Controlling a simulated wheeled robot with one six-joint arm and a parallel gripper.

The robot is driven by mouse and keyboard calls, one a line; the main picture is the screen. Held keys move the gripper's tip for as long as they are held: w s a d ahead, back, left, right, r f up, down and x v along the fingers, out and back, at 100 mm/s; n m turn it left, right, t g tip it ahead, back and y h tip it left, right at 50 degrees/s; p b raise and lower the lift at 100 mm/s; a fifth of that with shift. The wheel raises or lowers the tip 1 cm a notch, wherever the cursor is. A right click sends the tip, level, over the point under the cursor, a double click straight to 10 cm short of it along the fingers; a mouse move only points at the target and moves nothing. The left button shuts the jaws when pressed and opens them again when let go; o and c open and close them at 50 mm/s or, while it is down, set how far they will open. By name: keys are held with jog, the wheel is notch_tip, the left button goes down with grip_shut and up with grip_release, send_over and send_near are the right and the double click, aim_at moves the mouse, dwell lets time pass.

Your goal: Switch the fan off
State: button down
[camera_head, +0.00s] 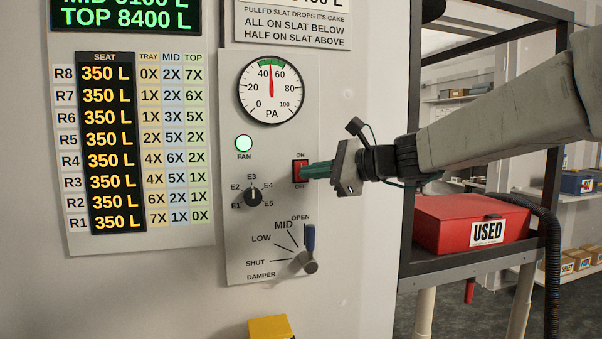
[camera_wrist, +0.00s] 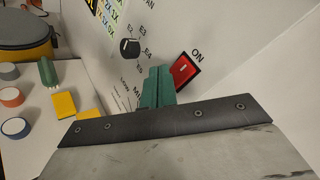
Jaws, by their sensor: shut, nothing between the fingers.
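The red fan switch (camera_head: 299,170) sits on the grey control panel between the labels ON and OFF. The green lamp (camera_head: 243,143) above the word FAN is lit. My gripper (camera_head: 306,172) is shut and empty, its green fingertips at the switch's lower part in the head view; I cannot tell if they press on it. In the wrist view the red switch (camera_wrist: 184,70) shows just right of my green fingers (camera_wrist: 158,86). The PA dial (camera_head: 271,90) has its needle near 50, in the green band.
Below the switch are a selector knob (camera_head: 253,196) and a damper lever (camera_head: 308,250) pointing up near OPEN. A red USED box (camera_head: 450,222) stands on a rack at the right. A yellow block (camera_wrist: 63,105) and other small items lie on the bench.

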jog(key=shift+w+a+f, duration=0.1)
jog(key=shift+w+a, duration=0.05)
jog(key=shift+w, duration=0.4)
dwell(1.7)
jog(key=shift+w+a, duration=0.1)
jog(key=shift+w, duration=0.6)
dwell(1.1)
jog(key=shift+s+f, duration=0.15)
jog(key=shift+s, duration=0.1)
dwell(0.4)
jog(key=shift+s+d+r, duration=0.15)
jog(key=shift+s+d, duration=0.1)
jog(key=shift+s, duration=0.55)
jog(key=shift+s+d+r, duration=0.1)
jog(key=shift+s+d, duration=0.1)
jog(key=shift+s, duration=0.6)
jog(key=shift+s+d+r, duration=0.15)
jog(key=shift+s+d, duration=0.1)
jog(key=shift+s, duration=0.55)
